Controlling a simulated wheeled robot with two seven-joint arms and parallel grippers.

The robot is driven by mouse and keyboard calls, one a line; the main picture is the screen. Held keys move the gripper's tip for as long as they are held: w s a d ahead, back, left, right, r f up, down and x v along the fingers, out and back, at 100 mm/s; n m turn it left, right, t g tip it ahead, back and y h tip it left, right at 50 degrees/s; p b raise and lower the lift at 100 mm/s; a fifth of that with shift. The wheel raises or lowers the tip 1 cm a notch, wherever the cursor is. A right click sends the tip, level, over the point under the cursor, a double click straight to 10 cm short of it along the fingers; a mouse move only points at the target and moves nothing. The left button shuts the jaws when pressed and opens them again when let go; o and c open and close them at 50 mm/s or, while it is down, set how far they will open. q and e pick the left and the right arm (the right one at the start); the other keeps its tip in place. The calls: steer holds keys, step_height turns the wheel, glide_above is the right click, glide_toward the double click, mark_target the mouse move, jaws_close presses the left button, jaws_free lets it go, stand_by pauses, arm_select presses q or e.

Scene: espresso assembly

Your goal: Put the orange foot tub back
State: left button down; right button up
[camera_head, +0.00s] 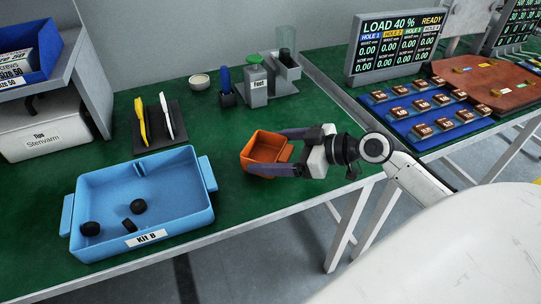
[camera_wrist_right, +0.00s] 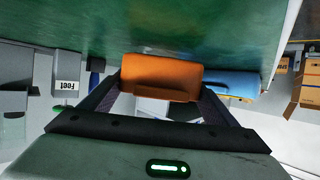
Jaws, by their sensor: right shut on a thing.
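The orange foot tub (camera_head: 262,147) is a small open-topped box over the green table, right of the blue tray. My right gripper (camera_head: 285,153) reaches in from the right and is shut on the tub, with a finger on either side. In the right wrist view the tub (camera_wrist_right: 161,76) sits between the dark fingers of the gripper (camera_wrist_right: 160,95). I cannot tell whether the tub touches the table. A grey stand labelled "Feet" (camera_head: 257,86) is at the back of the table. My left gripper is not in view.
The blue "Kit B" tray (camera_head: 190,215) holds several dark round parts. A dark mat (camera_head: 152,142) with a yellow and a white tool lies behind it. A display (camera_head: 395,45) and a blue board (camera_head: 420,104) are at right. Green table (camera_head: 215,125) is bare behind the tub.

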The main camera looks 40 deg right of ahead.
steer(key=shift+f, duration=0.6)
steer(key=shift+f, duration=0.1)
steer(key=o, duration=0.6)
steer(key=shift+f, duration=0.1)
steer(key=o, duration=0.4)
steer(key=shift+o, duration=0.2)
